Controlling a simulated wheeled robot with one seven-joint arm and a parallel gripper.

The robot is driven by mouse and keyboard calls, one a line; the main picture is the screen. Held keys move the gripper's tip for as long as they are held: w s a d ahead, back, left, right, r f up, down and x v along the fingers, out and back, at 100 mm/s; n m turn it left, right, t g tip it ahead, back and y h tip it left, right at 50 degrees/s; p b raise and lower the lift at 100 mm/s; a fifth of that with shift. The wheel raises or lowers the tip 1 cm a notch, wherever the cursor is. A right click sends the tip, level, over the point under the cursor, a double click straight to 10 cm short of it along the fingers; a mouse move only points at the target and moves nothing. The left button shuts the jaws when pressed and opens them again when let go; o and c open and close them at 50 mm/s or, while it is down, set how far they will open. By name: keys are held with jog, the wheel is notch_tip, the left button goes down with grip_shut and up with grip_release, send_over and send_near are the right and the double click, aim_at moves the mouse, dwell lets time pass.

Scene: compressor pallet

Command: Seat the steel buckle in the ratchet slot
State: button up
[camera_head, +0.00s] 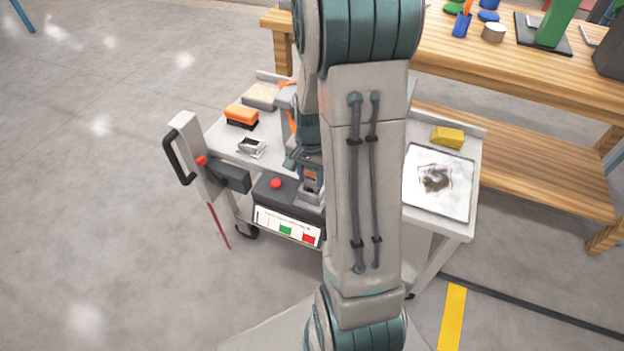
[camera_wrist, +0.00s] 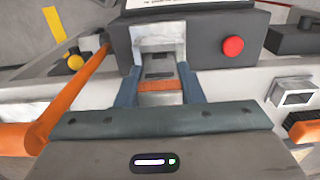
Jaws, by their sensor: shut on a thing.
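My gripper (camera_wrist: 160,78) is shut on the steel buckle (camera_wrist: 160,66), a flat grey piece with an orange band across it, held between two blue-grey fingers. The buckle's front end is lined up with the pale metal ratchet slot (camera_wrist: 142,38) and overlaps its mouth. How deep it sits inside I cannot tell. The slot is on a dark box with a red button (camera_wrist: 233,47). In the head view, the dark box (camera_head: 262,194) is at the cart's front edge, and my arm hides part of the gripper.
An orange strap (camera_wrist: 75,85) runs left of the gripper. On the cart are a small metal frame (camera_head: 252,147), an orange brush (camera_head: 241,113), a yellow block (camera_head: 447,137) and a stained white sheet (camera_head: 420,165). A lever with a black handle (camera_head: 177,160) stands at the left. A wooden bench (camera_head: 540,80) is behind.

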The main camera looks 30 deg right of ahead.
jog(key=shift+f, duration=0.9)
